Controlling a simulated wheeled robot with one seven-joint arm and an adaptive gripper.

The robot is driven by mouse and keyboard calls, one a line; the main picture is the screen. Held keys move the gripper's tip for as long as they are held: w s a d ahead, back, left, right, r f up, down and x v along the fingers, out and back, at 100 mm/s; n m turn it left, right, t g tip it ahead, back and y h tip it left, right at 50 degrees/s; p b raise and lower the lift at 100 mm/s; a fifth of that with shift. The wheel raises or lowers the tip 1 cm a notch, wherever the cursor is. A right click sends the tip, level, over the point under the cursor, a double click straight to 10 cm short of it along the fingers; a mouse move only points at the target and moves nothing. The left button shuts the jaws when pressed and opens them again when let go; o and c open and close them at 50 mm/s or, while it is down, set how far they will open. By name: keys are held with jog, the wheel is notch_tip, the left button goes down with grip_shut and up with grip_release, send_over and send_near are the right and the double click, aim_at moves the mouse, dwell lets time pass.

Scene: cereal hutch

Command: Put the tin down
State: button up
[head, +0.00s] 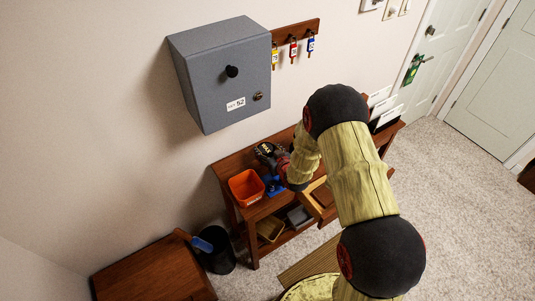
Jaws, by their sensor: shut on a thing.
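My gripper (269,168) is above the wooden hall table, just right of an orange open bin (246,187). It is shut on the tin, which is mostly hidden by the gripper and my arm. A small blue shape (274,190) shows just below the gripper, beside the bin. I cannot tell whether it is part of the tin, or whether the tin touches the table top (232,165).
A grey wall cabinet (222,75) hangs above the table, with a key rack (296,31) beside it. A drawer (318,197) stands open at the front. The lower shelf holds trays (270,228). A black bin (217,252) stands left.

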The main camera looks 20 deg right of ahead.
jog(key=shift+f, duration=0.65)
jog(key=shift+f, duration=0.15)
jog(key=o, duration=1.2)
